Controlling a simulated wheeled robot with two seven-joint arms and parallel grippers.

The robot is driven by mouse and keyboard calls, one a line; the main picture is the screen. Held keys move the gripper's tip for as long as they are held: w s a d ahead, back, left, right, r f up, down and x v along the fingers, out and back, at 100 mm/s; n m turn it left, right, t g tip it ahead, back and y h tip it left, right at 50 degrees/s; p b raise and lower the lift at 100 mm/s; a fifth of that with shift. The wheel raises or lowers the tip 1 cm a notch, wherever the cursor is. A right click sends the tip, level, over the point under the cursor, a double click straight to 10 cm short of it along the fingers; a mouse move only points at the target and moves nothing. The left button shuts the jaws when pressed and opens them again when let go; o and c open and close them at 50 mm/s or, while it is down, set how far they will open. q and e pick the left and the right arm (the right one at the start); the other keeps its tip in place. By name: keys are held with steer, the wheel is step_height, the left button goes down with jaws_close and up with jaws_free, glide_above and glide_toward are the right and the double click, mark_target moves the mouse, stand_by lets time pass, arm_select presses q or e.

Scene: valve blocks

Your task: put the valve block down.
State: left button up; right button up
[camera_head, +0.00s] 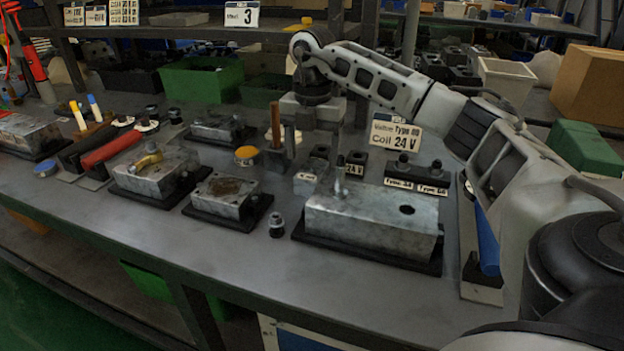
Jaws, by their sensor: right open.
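A large silver valve block (370,222) lies on a black base plate on the bench, right of centre. It has a dark round hole on top, and a small upright fitting (340,175) stands at its left end. My right gripper (314,150) points down above and behind the block's left end. Its two fingers are apart, and I see nothing held between them. A smaller grey piece (305,184) is below the fingers, partly hidden behind the large block; I cannot tell what it is. My left gripper is not in view.
Smaller metal blocks (228,194) (155,174) on black plates stand to the left. A small fitting (277,225) stands just left of the large block. Behind are label signs (394,137) and a green bin (201,80). The front bench strip is clear.

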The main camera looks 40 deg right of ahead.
mark_target(312, 170)
step_height(312, 170, down, 5)
steer(key=shift+a+r+b, duration=0.1)
steer(key=shift+r+b, duration=0.05)
steer(key=shift+b, duration=0.15)
steer(key=shift+r, duration=0.15)
steer(key=c, duration=1.4)
